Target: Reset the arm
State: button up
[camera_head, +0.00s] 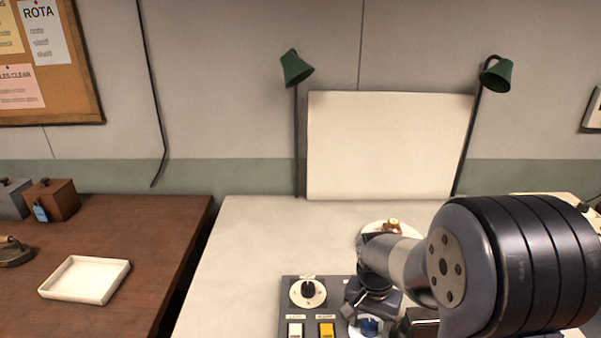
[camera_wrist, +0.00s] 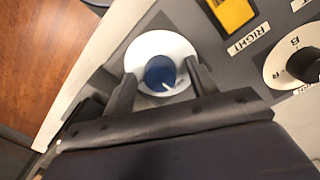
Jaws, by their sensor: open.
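My arm reaches in from the right over the white table (camera_head: 240,240). My gripper (camera_head: 362,304) hangs low over the right part of a dark control panel (camera_head: 288,283). In the wrist view my gripper (camera_wrist: 160,82) is open, with one finger on each side of a blue knob (camera_wrist: 160,72) on a round white dial. Nothing is held between the fingers. I cannot tell how far the fingertips are above the panel. The blue knob also shows below my gripper in the head view (camera_head: 369,327), partly hidden.
The panel carries a black-knobbed dial (camera_head: 308,292), a white switch (camera_head: 295,330) and a yellow switch (camera_head: 326,330). A plate (camera_head: 409,229) with a small brown item stands behind my arm. Two green lamps flank a white board (camera_head: 390,145). A white tray (camera_head: 86,279) lies on the brown table.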

jog(key=m, duration=0.4)
jog(key=shift+w+m, duration=0.1)
jog(key=shift+m, duration=1.6)
